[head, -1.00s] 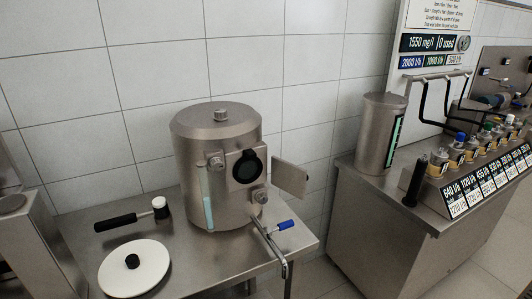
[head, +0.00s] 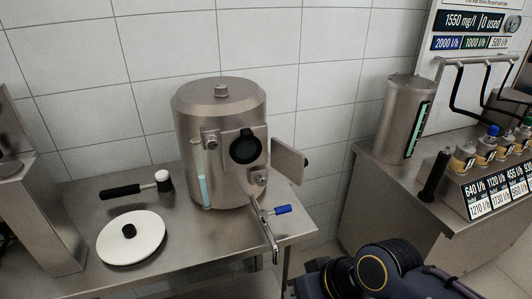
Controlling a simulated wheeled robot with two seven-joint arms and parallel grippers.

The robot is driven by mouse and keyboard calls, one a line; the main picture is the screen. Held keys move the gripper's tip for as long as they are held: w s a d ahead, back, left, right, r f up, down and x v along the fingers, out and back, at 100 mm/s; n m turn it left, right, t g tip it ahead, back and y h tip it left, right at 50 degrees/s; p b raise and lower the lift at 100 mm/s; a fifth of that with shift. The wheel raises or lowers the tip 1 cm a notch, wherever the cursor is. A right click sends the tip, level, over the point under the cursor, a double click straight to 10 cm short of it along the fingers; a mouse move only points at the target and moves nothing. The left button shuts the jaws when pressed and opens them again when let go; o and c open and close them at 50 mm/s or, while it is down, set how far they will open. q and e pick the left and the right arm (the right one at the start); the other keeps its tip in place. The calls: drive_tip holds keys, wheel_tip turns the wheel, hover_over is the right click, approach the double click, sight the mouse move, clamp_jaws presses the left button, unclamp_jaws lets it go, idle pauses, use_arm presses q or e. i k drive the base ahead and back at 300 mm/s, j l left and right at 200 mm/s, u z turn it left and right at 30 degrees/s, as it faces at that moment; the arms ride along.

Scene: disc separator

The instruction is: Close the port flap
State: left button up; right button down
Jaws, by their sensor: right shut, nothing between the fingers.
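The steel cylindrical vessel (head: 222,105) stands on the metal table, with a round black port (head: 245,147) on its front. The port flap (head: 289,160) is a flat square metal plate at the port's right. It stands swung open, sticking out to the right, and the port is uncovered. A small dark knob shows at its right edge. My right gripper (head: 298,286) is low at the bottom edge, below and apart from the flap. It is shut and empty, partly cut off by the frame. My left gripper is not in view.
A pipe with a blue-handled valve (head: 283,210) juts from the vessel's lower front. A white disc (head: 131,238) and a black-handled mallet (head: 122,191) lie left on the table. A second counter with a cylinder (head: 404,118) stands right, across a gap.

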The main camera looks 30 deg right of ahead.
sight(291, 164)
drive_tip(key=l+u, duration=0.15)
drive_tip(key=l, duration=0.2)
drive_tip(key=k+l+u, duration=0.2)
drive_tip(key=l, duration=0.15)
drive_tip(key=l+u, duration=0.15)
drive_tip(key=l, duration=0.25)
drive_tip(key=k+l+u, duration=0.15)
drive_tip(key=l, duration=0.15)
drive_tip(key=k+l, duration=0.15)
drive_tip(key=l, duration=0.25)
drive_tip(key=k+l, duration=0.15)
drive_tip(key=l, duration=0.25)
drive_tip(key=k+l, duration=0.1)
drive_tip(key=l, duration=0.3)
drive_tip(key=u, duration=0.05)
